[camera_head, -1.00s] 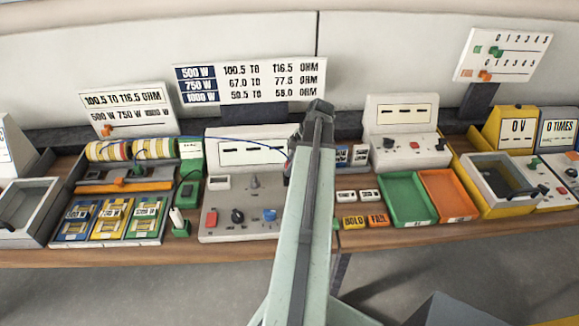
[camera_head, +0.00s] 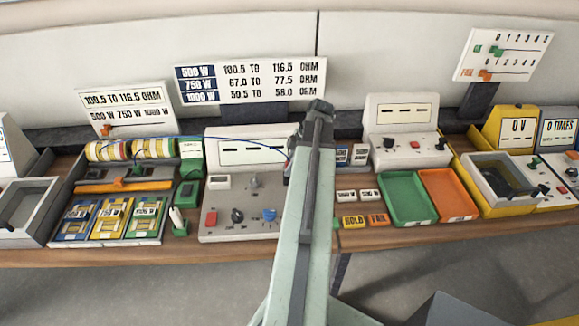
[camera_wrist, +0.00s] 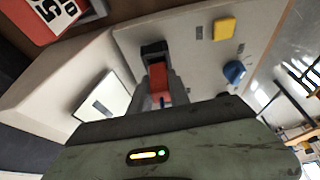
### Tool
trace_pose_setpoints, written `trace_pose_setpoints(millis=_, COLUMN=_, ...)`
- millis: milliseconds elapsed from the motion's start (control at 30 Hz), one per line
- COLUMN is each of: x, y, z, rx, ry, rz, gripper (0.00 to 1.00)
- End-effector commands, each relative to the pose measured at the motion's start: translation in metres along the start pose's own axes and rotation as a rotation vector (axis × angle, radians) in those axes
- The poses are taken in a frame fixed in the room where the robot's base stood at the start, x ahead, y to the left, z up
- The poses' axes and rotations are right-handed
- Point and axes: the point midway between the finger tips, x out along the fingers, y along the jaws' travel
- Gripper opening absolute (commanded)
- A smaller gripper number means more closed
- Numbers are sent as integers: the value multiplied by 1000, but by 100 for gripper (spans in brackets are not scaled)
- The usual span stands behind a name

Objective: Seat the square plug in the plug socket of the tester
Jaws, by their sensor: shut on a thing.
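The grey tester (camera_head: 222,232) stands at the middle of the bench, its right side hidden by my arm in the head view. In the wrist view, my gripper (camera_wrist: 157,88) is over the tester's panel (camera_wrist: 190,65), shut on a small red-orange block that I take for the square plug (camera_wrist: 159,76). A black square housing (camera_wrist: 155,48), perhaps the plug socket, lies just beyond the fingertips. The plug appears against or very near it; I cannot tell whether it is inside. A blue cable (camera_head: 240,143) runs to the gripper's hidden end in the head view.
A blue knob (camera_wrist: 235,71) and a yellow block (camera_wrist: 225,28) are beside the fingers on the panel. The tester's sloped display housing (camera_head: 215,150) rises behind. Green (camera_head: 405,221) and orange (camera_head: 449,217) trays lie to the right.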

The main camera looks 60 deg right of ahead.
Motion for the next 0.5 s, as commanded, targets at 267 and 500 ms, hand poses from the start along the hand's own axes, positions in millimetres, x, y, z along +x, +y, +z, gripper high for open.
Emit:
trace_pose_setpoints(millis=267, x=8, y=0, z=3, rx=0, ry=0, rz=0, gripper=0)
trace_pose_setpoints(millis=500, x=14, y=0, z=6, rx=0, ry=0, rz=0, gripper=0)
